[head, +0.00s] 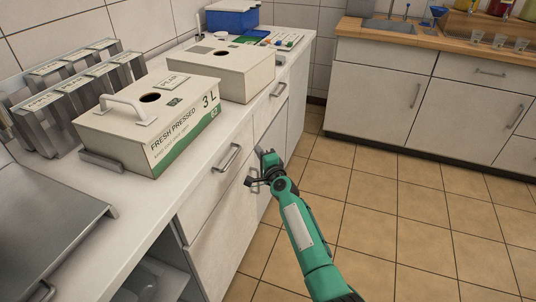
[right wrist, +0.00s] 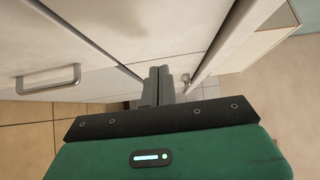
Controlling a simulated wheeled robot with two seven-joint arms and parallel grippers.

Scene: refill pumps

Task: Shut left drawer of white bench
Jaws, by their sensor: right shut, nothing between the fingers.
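The white bench (head: 130,229) runs along the left of the head view. Its near, left drawer (head: 208,184) has a metal bar handle (head: 228,158). The drawer front looks close to the bench face; I cannot tell whether a small gap is left. My right gripper (head: 262,156) is beside the bench front, just right of this drawer, shut and empty. In the right wrist view its fingers (right wrist: 158,86) are together, pointing at the white fronts, with a bar handle (right wrist: 48,79) to the left. I cannot tell if they touch. My left gripper is out of view.
A second drawer handle (head: 279,89) is farther along the bench. A cream juice box (head: 150,122), another box (head: 222,70), metal racks (head: 50,112) and a blue box (head: 232,18) stand on top. The tiled floor (head: 380,215) on the right is clear.

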